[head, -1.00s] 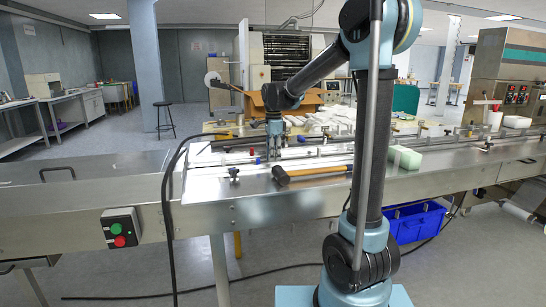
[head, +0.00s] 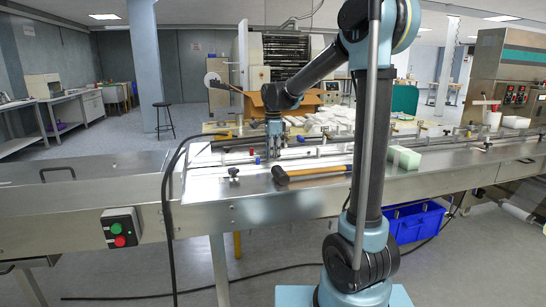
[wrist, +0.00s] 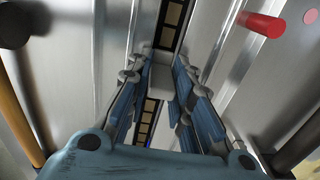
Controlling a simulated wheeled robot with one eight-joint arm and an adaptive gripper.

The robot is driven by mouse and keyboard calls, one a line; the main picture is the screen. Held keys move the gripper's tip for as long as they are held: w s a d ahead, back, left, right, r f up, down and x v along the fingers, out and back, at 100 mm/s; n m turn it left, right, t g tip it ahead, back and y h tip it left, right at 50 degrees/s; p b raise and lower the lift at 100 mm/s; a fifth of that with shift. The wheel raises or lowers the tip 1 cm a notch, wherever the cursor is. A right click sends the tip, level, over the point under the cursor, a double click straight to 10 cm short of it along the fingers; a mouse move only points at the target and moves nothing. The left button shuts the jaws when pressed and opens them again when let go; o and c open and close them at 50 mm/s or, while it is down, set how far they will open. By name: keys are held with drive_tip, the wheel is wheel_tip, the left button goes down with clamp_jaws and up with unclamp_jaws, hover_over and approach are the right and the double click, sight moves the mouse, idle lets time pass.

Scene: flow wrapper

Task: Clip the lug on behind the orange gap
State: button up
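My gripper (head: 273,152) points down over the bright steel bed of the conveyor. In the wrist view its two blue fingers (wrist: 163,80) are close together on a small pale grey block, seemingly the lug (wrist: 160,83). Beneath runs a narrow slot with a dark chain (wrist: 171,22) of tan links, showing on both sides of the block. I cannot tell whether the block touches the chain. No orange gap can be made out.
A red peg (wrist: 261,24) stands right of the slot in the wrist view. A dark-headed hammer (head: 308,172) lies on the bed in front of my gripper. A pale green block (head: 405,157) lies further right. A dark knob (head: 233,172) stands at front left.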

drive_tip(key=o, duration=0.4)
drive_tip(key=shift+s+f, duration=0.2)
drive_tip(key=shift+o, duration=0.3)
drive_tip(key=shift+w+f, duration=0.25)
drive_tip(key=shift+w, duration=0.05)
drive_tip(key=shift+r, duration=0.1)
drive_tip(key=shift+r, duration=0.15)
drive_tip(key=shift+r, duration=3.9)
